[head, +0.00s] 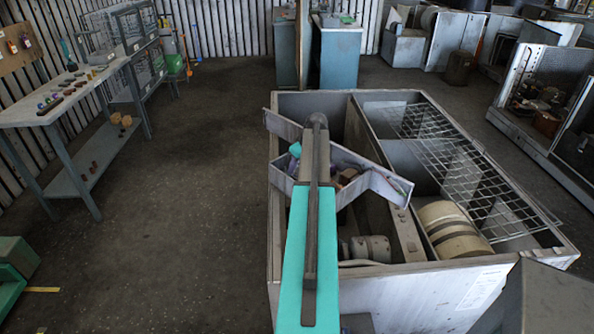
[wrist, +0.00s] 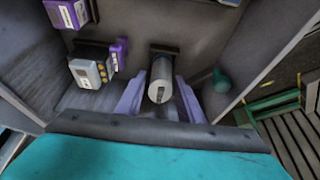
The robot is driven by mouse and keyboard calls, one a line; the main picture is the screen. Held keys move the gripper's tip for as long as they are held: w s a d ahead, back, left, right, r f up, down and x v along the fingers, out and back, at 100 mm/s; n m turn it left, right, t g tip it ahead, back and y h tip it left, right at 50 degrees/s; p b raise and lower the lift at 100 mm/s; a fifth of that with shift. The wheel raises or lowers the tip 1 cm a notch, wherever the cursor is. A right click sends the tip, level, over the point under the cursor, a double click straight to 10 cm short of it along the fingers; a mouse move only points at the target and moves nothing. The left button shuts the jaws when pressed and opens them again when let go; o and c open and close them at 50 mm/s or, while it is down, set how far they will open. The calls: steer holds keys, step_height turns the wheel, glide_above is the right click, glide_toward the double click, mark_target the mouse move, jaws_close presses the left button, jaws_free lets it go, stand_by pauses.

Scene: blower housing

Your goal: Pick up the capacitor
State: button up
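The capacitor appears to be the pale grey cylinder (wrist: 160,72) in the middle of the wrist view, with a dark slot in its near end and a dark block behind it. My gripper (wrist: 160,88) shows as two lilac fingers, one on each side of the cylinder. The fingers are apart, with narrow gaps seeming to show beside the cylinder; I cannot tell their depth relative to it. In the head view my teal arm reaches over the angled grey tray (head: 372,174) and hides the cylinder and my fingers.
In the wrist view, a grey-and-purple box (wrist: 90,72) and a purple-and-white box (wrist: 68,12) lie left, and a teal rounded part (wrist: 221,81) lies right. Tray walls stand on both sides. In the head view, a wire rack (head: 440,150) covers the large housing's right part.

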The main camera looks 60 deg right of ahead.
stand_by(0.5)
steer(key=c, duration=0.6)
steer(key=shift+c, duration=0.2)
steer(key=shift+w+r, duration=0.1)
steer(key=shift+r+b, duration=1.5)
steer(key=shift+r, duration=3.4)
steer(key=shift+a, duration=0.1)
